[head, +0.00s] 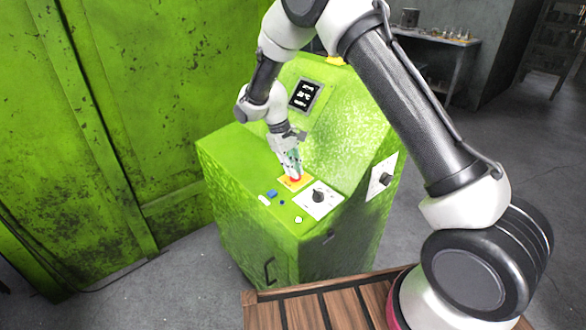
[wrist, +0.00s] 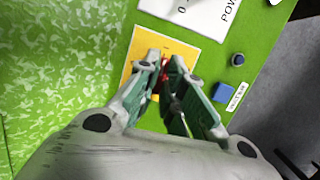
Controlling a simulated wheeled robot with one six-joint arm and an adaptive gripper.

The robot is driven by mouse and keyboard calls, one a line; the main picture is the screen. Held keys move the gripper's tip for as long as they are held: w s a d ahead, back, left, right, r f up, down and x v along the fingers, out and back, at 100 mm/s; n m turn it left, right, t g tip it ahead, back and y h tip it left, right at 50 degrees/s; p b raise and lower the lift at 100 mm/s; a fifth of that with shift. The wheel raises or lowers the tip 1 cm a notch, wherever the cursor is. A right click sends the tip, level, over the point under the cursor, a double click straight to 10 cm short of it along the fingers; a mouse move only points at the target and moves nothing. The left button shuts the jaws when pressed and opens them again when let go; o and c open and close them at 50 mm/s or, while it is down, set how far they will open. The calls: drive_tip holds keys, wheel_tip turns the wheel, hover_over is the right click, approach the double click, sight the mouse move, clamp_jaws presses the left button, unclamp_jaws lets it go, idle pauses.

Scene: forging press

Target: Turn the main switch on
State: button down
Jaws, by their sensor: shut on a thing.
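My gripper (head: 293,177) points down at the top of the green control cabinet. Its fingers are closed around a red button (head: 296,179) on a yellow plate (wrist: 185,50). In the wrist view the fingertips (wrist: 168,62) hide most of the red button. Right of it in the head view is a black rotary knob (head: 318,196) on a white plate, whose lettering in the wrist view begins "0" and "POW" (wrist: 195,10). Another black knob (head: 385,179) sits on a white plate on the cabinet's right side. I cannot tell which knob is the main switch.
The green cabinet (head: 235,190) also carries a small screen (head: 305,95), a blue button (head: 272,194) and a small white button (head: 298,219). A green wall (head: 120,120) stands left. A wooden slatted platform (head: 310,308) is in front. Floor right of the cabinet is clear.

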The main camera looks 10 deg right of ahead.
drive_tip(key=shift+s+f+m, duration=0.15)
drive_tip(key=shift+m, duration=0.25)
drive_tip(key=c, duration=1.5)
unclamp_jaws()
drive_tip(key=shift+c, duration=0.2)
drive_tip(key=shift+r, duration=0.3)
drive_tip(key=v, duration=1.1)
drive_tip(key=shift+r, duration=0.25)
